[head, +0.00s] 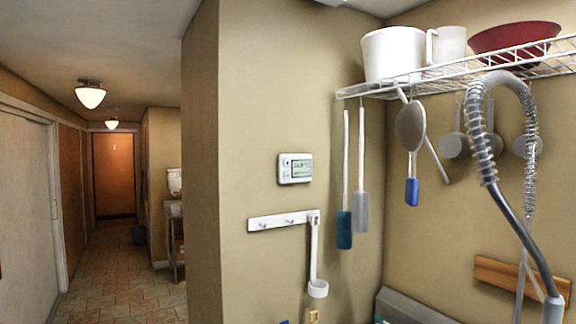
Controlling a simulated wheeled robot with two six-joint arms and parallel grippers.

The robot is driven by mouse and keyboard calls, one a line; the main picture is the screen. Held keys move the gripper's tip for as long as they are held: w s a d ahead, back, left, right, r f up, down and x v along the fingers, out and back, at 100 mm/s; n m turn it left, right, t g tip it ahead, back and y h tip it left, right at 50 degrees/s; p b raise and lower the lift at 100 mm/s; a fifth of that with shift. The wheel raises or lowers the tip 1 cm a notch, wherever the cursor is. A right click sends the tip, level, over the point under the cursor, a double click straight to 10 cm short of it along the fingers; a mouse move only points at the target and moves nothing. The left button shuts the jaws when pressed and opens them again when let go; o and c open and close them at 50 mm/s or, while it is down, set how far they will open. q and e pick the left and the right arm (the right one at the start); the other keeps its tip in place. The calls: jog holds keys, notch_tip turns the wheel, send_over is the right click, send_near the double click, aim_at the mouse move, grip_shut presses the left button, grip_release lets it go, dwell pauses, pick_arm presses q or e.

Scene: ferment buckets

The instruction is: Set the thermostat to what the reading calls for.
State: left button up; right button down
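The thermostat (295,168) is a small white box with a greyish display, fixed to the beige wall near the middle of the head view. Its display shows a few dark digits, too small to read for certain. Small marks or buttons show at its left side. Neither of my grippers is in view.
Below the thermostat a white hook rail (284,221) holds a white long-handled ladle (316,255). Brushes (344,228) and utensils hang from a wire shelf (470,68) with white pots (393,54) and a red bowl (513,37). A coiled-spring hose (484,150) arches at right. A hallway opens at left.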

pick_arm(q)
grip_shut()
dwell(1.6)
